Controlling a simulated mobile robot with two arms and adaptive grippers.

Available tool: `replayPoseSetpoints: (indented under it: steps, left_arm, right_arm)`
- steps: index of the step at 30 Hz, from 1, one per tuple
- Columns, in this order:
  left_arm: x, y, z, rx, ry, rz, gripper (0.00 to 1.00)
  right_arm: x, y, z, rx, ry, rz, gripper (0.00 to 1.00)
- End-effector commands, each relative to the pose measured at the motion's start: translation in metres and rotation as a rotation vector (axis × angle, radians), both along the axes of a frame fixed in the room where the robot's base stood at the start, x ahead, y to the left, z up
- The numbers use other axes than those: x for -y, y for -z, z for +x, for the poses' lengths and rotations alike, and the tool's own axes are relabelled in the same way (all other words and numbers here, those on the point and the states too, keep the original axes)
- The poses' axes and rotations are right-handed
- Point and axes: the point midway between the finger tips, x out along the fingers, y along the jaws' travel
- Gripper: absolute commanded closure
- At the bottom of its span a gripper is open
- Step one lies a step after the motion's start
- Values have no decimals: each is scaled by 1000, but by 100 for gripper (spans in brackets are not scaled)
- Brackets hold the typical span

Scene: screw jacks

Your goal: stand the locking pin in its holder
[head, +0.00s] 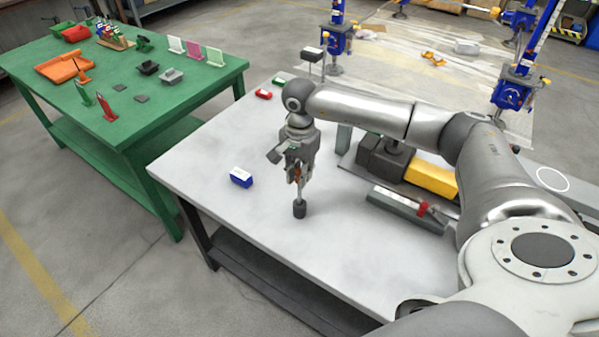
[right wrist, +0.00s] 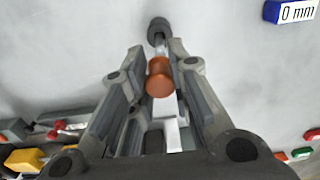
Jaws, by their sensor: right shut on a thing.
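My right gripper (head: 297,178) points down over the grey-white table and is shut on the locking pin, whose orange part (right wrist: 160,78) shows between the fingers (right wrist: 163,62) in the right wrist view. A short bright shaft runs from the orange part to a dark cylinder (head: 300,209), also seen in the right wrist view (right wrist: 158,31). The cylinder is at or just above the tabletop; I cannot tell whether it is the holder or part of the pin. The fingers hide part of the pin. My left gripper is out of view.
A blue block (head: 240,177) marked "0 mm" lies left of the gripper. Red (head: 263,94) and green (head: 279,81) blocks lie farther back. A grey bar (head: 405,209) and yellow block (head: 431,179) are right. The green table (head: 150,108) stands left; blue screw jacks (head: 514,92) stand behind.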

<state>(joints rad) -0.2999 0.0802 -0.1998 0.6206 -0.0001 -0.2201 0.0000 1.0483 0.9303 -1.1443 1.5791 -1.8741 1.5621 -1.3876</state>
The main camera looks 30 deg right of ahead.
Motion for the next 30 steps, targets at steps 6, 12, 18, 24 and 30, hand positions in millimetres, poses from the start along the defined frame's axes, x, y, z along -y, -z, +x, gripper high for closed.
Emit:
replayPoseSetpoints:
  steps: [6,12,18,24,30]
  left_arm:
    - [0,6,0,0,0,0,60]
    - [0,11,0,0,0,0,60]
    - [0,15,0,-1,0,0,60]
    - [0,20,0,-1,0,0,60]
    - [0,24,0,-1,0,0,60]
  right_arm:
    - [0,7,0,0,0,0,100]
    - [0,12,0,0,0,0,100]
    - [0,17,0,0,0,0,100]
    - [0,22,0,0,0,0,100]
    - [0,27,0,0,0,0,100]
